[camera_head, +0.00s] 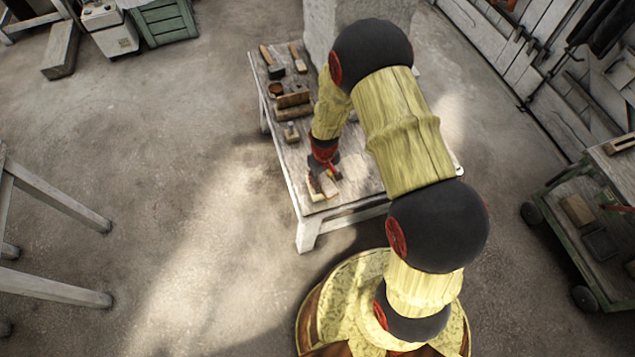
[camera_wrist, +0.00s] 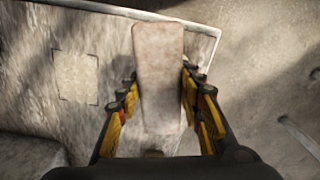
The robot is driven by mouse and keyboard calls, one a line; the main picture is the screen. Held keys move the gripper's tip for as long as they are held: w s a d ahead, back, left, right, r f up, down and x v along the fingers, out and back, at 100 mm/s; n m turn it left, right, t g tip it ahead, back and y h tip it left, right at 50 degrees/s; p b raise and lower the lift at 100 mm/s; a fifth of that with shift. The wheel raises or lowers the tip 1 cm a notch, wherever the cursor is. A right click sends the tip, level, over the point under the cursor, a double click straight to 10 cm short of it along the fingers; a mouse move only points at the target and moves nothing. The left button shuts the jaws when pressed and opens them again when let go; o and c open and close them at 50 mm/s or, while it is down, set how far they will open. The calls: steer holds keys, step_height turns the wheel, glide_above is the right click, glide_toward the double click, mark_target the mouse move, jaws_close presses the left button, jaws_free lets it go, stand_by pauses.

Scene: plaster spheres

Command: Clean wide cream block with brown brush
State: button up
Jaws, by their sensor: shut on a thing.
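My gripper (camera_head: 323,176) is low over the front left part of the worktable in the head view. In the wrist view its two yellow-and-black fingers (camera_wrist: 160,82) are on either side of a long, pale brownish piece (camera_wrist: 159,50), which they hold. I see this piece from above; whether it is the brown brush or a block I cannot tell. A brownish and a cream patch show beside the fingers in the head view, partly hidden by them. A pale flat square (camera_wrist: 75,77) lies left of the fingers in the wrist view; I cannot tell whether it is the cream block.
The worktable (camera_head: 312,221) has its front left corner close to the gripper. Brushes (camera_head: 271,62), a small brown pot (camera_head: 275,89) and wooden pieces (camera_head: 294,99) stand towards its back left. A green cart (camera_head: 548,197) is at the right. My arm hides part of the table.

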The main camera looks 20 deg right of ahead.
steer(key=shift+f+b, duration=0.4)
steer(key=shift+f, duration=0.25)
steer(key=shift+w, duration=0.1)
steer(key=shift+w+a, duration=0.25)
steer(key=shift+w, duration=0.75)
steer(key=shift+s, duration=0.1)
steer(key=shift+s+d+p, duration=0.2)
steer(key=shift+s+d, duration=0.05)
steer(key=shift+s, duration=0.8)
steer(key=shift+s+d+p, duration=0.2)
steer(key=shift+s+d, duration=0.05)
steer(key=shift+s, duration=0.8)
